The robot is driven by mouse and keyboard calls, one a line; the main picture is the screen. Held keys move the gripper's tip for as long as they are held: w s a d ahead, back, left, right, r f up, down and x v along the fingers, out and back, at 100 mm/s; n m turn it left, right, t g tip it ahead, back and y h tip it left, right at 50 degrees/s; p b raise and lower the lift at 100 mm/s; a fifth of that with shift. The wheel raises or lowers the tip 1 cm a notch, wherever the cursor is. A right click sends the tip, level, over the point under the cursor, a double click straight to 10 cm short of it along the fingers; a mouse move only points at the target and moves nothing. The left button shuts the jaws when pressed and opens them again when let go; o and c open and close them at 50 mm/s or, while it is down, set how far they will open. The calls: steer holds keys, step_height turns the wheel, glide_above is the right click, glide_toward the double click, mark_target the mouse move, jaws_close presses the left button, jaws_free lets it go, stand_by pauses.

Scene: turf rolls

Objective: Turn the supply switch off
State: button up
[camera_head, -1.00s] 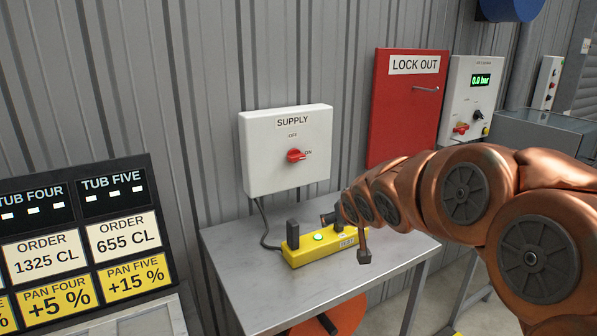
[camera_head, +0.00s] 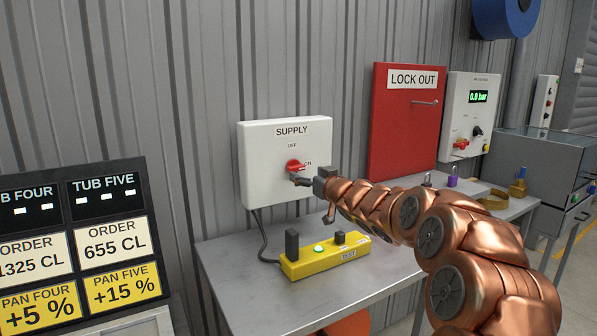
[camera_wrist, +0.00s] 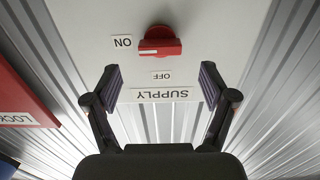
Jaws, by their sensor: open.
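The supply switch is a red rotary knob (camera_head: 294,166) on a white wall box (camera_head: 262,190) labelled SUPPLY, with OFF above the knob and ON to its right. The knob points toward ON. In the wrist view the box appears upside down, and the red knob (camera_wrist: 160,42) has its white mark toward the ON label. My gripper (camera_head: 302,181) is just in front of the knob and slightly below it in the head view. In the wrist view my gripper (camera_wrist: 160,88) is open and empty, its fingers spread apart, with the knob beyond the fingertips. No contact with the knob shows.
A yellow test unit (camera_head: 325,256) with a green button lies on the grey table (camera_head: 240,290) below the box. A red LOCK OUT cabinet (camera_head: 405,125) and a gauge panel reading 0.0 bar (camera_head: 470,120) are to the right. A tub order board (camera_head: 75,235) stands at left.

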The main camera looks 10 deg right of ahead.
mark_target(298, 169)
steer(key=x, duration=0.4)
steer(key=shift+w+a+f+p, duration=0.1)
steer(key=shift+w+p, duration=0.25)
steer(key=shift+w+a, duration=0.25)
steer(key=shift+w, duration=0.3)
steer(key=shift+c, duration=0.2)
steer(key=c, duration=1.1)
